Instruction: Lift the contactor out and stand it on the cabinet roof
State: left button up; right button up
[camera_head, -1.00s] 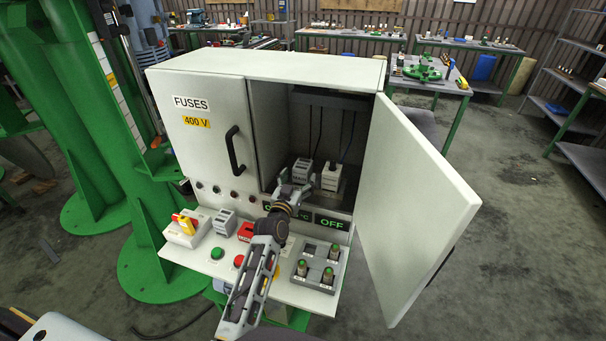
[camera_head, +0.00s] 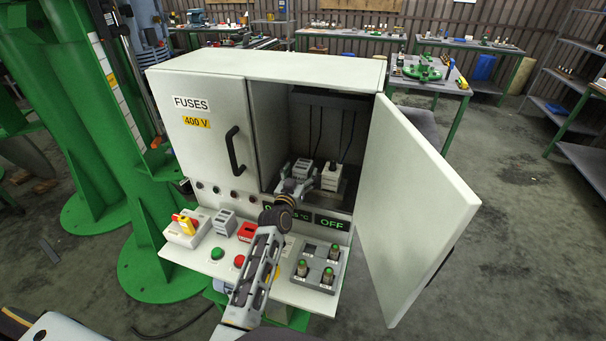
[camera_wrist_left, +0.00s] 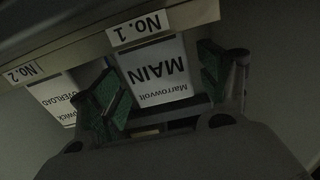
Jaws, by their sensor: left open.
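The block marked MAIN (camera_wrist_left: 152,62), which I take for the contactor, sits under the No. 1 tag inside the open right bay of the cabinet. In the head view my gripper largely covers it. My left gripper (camera_head: 297,177) reaches into the bay from the front. In the left wrist view its green-padded jaws (camera_wrist_left: 162,88) are open, one on each side of the MAIN block. Contact cannot be told. The cabinet roof (camera_head: 275,68) is flat and bare. My right gripper is not in view.
A second block (camera_head: 331,177), marked OVERLOAD, stands close on the right under No. 2. The open door (camera_head: 415,210) juts forward at right.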

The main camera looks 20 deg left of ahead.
pick_arm(q)
jog(key=shift+w, duration=1.5)
jog(key=c, duration=1.3)
